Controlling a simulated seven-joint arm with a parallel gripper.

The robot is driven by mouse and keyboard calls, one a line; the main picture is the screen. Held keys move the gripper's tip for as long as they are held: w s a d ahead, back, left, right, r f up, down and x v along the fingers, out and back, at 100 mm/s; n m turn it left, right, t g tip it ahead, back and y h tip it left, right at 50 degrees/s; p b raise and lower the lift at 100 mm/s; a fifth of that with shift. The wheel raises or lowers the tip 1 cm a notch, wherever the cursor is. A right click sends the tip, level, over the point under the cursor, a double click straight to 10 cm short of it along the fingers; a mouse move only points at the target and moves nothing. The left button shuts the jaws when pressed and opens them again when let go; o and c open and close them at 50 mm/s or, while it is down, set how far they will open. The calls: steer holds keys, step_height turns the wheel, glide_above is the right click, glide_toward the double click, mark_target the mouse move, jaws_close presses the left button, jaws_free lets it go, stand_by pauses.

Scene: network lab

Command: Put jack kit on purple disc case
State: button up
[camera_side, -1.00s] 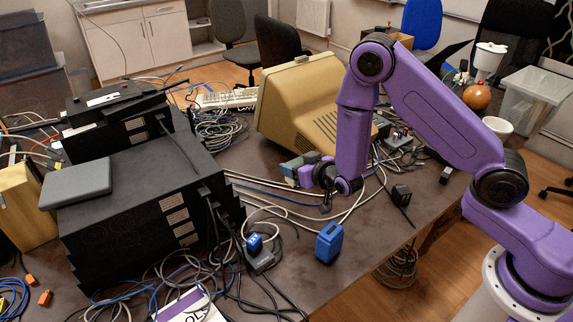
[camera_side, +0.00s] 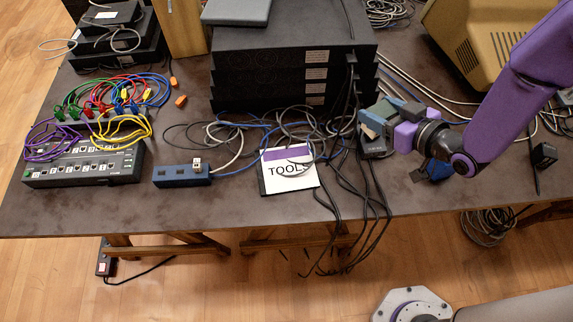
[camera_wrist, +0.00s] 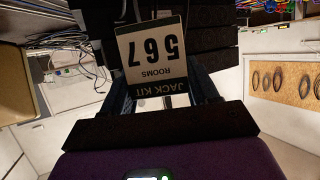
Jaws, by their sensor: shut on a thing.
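The jack kit (camera_wrist: 158,48) is in my gripper. Its pale label reads "JACK KIT", "ROOMS" and "567", upside down in the wrist view, between the two fingers. In the side view my gripper (camera_side: 376,118) is above the table by the right front corner of the black device stack; the kit is hard to tell from the fingers there. The disc case (camera_side: 289,170) lies flat near the table's front edge, left of and nearer than my gripper. It is white with a purple band and the word "TOOLS". Cables cross its upper part.
The black device stack (camera_side: 294,62) stands behind the case. Dark cables (camera_side: 365,195) hang over the front edge right of the case. A blue port box (camera_side: 181,174) is left of it.

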steer(key=s+a+n+g+y, duration=0.2)
steer(key=s+a+n+y, duration=0.1)
steer(key=s+a, duration=0.55)
glide_above(286, 168)
steer(key=f, duration=0.9)
steer(key=shift+s+d, duration=0.15)
steer(key=shift+d, duration=0.05)
steer(key=shift+a+f, duration=0.15)
steer(key=shift+w+f, duration=0.2)
steer(key=shift+f, duration=1.4)
steer(key=shift+f, duration=0.1)
steer(key=o, duration=1.1)
